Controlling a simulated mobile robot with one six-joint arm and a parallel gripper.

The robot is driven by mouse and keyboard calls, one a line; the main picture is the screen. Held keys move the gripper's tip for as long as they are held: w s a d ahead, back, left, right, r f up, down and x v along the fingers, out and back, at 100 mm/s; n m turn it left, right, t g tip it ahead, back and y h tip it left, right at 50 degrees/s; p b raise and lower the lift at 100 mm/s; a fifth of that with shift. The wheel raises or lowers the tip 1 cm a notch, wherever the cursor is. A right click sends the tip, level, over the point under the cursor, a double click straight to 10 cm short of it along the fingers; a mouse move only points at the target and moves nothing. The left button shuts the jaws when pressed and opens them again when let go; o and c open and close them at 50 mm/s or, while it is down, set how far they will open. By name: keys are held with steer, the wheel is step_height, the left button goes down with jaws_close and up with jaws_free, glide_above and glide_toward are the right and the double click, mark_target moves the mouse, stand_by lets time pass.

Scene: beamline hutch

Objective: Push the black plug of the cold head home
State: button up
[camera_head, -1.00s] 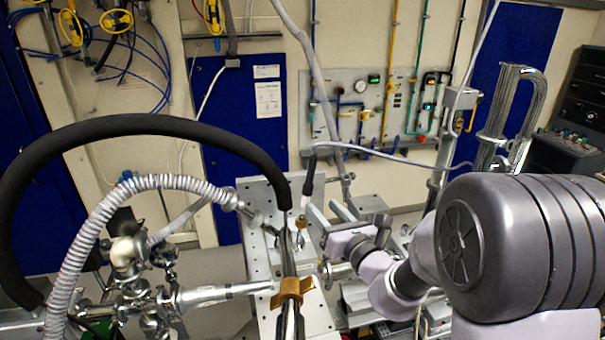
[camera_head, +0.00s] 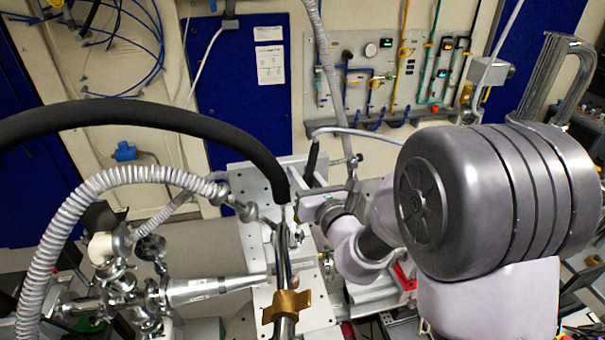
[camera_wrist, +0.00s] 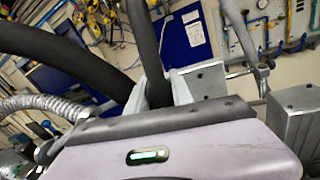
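The black plug (camera_head: 312,161) stands near upright above the cold-head assembly, a pale grey cable running from its top. Its lower end is hidden by my gripper (camera_head: 302,206), which reaches in from the right. In the wrist view a black upright shaft, seemingly the plug (camera_wrist: 151,55), passes between the two pale fingertips of my gripper (camera_wrist: 159,90). They flank it closely; I cannot tell whether they press on it. The metal cold-head column (camera_head: 283,262) with a brass-coloured clamp (camera_head: 287,306) stands just below and left. The plug's seat is not visible.
A thick black hose (camera_head: 150,113) arcs in from the left and ends close beside my gripper. A ribbed metal hose (camera_head: 75,222) and vacuum fittings (camera_head: 125,285) fill the left. A perforated metal plate (camera_head: 258,190) lies behind. A valve panel (camera_head: 375,75) hangs on the wall.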

jaws_close()
steer(key=f, duration=0.1)
steer(key=f+b, duration=0.2)
steer(key=shift+a, duration=0.25)
steer(key=o, duration=0.7)
jaws_free()
steer(key=shift+w+a, duration=0.1)
steer(key=shift+c, duration=0.2)
